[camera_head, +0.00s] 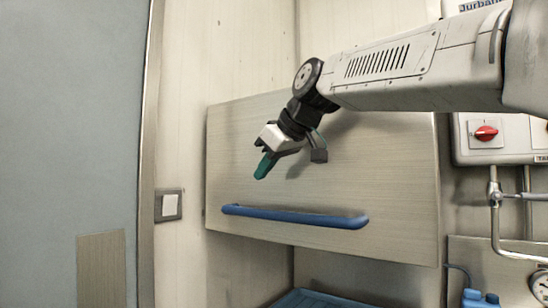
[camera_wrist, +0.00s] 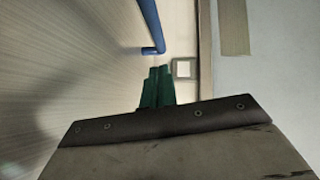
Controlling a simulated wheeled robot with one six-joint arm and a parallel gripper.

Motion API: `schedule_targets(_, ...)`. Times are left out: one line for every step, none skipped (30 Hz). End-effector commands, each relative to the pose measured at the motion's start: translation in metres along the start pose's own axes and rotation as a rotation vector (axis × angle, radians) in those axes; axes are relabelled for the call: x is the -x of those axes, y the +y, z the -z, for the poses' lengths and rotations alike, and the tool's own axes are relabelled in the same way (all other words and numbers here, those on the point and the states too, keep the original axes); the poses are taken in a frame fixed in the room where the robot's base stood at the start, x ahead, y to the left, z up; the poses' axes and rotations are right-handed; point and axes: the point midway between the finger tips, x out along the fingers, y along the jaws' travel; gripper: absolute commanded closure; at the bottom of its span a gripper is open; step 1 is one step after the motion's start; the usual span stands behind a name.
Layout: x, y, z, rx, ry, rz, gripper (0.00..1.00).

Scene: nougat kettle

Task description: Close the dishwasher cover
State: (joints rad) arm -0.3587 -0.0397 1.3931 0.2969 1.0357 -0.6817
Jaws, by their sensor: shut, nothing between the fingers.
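The dishwasher cover (camera_head: 390,170) is a large pale box-like hood with a blue bar handle (camera_head: 295,216) along its lower front. It stands raised, with a dark gap below it and a blue rack (camera_head: 325,299) showing beneath. My gripper (camera_head: 264,166) hangs in front of the cover, above the left part of the handle and apart from it. Its green fingers are shut and empty. In the wrist view the green fingertips (camera_wrist: 159,72) are together, and the end of the blue handle (camera_wrist: 152,49) shows just beyond them.
A wall switch (camera_head: 169,204) and a grey door (camera_head: 75,120) are at the left. A control box with a red knob (camera_head: 486,133) and metal pipes (camera_head: 494,205) are at the right. Blue containers (camera_head: 480,299) stand at the bottom right.

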Motion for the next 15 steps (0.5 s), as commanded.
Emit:
schedule_targets(-0.013,-0.001,-0.001,0.0,-0.003,0.003,1.0)
schedule_targets(-0.019,-0.001,-0.001,0.0,-0.004,0.003,1.0)
schedule_targets(-0.027,-0.001,-0.001,0.0,-0.003,0.002,1.0)
schedule_targets(-0.033,-0.001,-0.001,0.0,-0.003,0.002,1.0)
schedule_targets(-0.038,-0.001,-0.001,0.001,-0.003,0.003,1.0)
schedule_targets(-0.042,-0.001,-0.007,-0.001,-0.002,0.001,1.0)
schedule_targets(-0.045,-0.001,-0.011,-0.001,-0.003,0.002,1.0)
schedule_targets(-0.047,-0.001,-0.014,0.0,-0.002,0.001,1.0)
schedule_targets(-0.051,-0.001,-0.018,0.0,-0.002,0.0,1.0)
schedule_targets(-0.053,-0.001,-0.02,0.0,-0.002,0.0,1.0)
schedule_targets(-0.055,-0.001,-0.022,0.0,-0.001,0.0,1.0)
schedule_targets(-0.057,-0.001,-0.024,0.0,-0.001,0.0,1.0)
schedule_targets(-0.059,-0.001,-0.025,0.0,-0.001,0.0,1.0)
schedule_targets(-0.06,-0.001,-0.026,0.0,0.0,0.0,1.0)
schedule_targets(-0.061,-0.001,-0.027,0.001,0.0,0.0,1.0)
